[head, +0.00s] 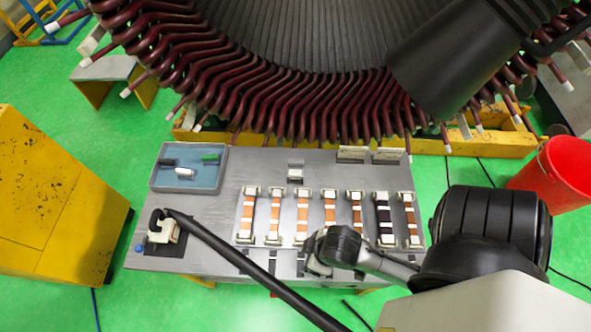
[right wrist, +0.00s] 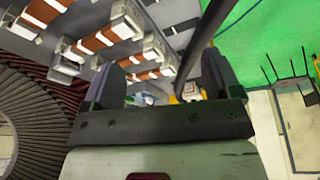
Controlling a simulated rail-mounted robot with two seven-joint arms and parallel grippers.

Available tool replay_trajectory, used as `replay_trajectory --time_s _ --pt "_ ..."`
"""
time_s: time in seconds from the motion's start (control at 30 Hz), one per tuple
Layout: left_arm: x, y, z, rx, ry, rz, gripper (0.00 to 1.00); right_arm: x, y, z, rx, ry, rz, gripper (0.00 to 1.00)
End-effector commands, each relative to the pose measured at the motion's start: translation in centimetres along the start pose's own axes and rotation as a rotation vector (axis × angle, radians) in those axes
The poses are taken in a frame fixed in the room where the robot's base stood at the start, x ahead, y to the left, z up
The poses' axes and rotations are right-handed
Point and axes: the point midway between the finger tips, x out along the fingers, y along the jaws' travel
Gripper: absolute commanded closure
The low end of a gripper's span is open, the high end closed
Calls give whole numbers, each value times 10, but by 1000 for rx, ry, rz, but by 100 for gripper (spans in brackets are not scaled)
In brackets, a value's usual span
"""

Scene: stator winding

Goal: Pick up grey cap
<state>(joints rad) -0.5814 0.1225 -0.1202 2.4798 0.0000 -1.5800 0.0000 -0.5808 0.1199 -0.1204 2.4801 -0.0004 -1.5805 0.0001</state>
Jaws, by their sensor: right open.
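A blue tray (head: 208,183) at the left back of the grey workbench holds small pieces. A dark grey piece (head: 167,162), which looks like the grey cap, lies at its upper left, beside a white piece (head: 184,173) and a green piece (head: 210,157). My right gripper (head: 318,264) is over the front of the bench, well right of the tray; its fingers are mostly hidden in the head view. In the right wrist view its two dark fingers (right wrist: 160,80) are apart with nothing held between them. I cannot make out the cap there. My left gripper is not in view.
A row of orange and white taped holders (head: 302,215) stands on the bench (head: 212,222) beside my right gripper. The stator's dark red coils (head: 290,105) hang behind. A red bucket (head: 560,172) stands right.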

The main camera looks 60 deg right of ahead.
Motion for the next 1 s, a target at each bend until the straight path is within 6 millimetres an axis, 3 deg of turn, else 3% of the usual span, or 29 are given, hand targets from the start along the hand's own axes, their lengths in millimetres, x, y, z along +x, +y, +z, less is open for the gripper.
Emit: replay_trajectory --time_s 0.1,0.33,0.43,0.53,0.67,0.8,0.9,1.0 --pt "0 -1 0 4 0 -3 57 0 0 0 0 0 0 6" --pt "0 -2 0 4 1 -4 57 -1 1 -4 0 9 2 6" --pt "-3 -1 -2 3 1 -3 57 -6 4 -21 -2 46 9 6" --pt "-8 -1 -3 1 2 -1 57 -17 21 -56 -36 120 52 6" --pt "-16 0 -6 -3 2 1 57 -45 65 -120 -134 245 181 6" --pt "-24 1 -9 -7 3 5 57 -54 134 -180 -234 254 342 6" --pt "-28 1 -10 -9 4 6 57 -52 186 -208 -267 190 396 6" --pt "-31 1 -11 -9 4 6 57 -46 239 -220 -206 98 403 6"
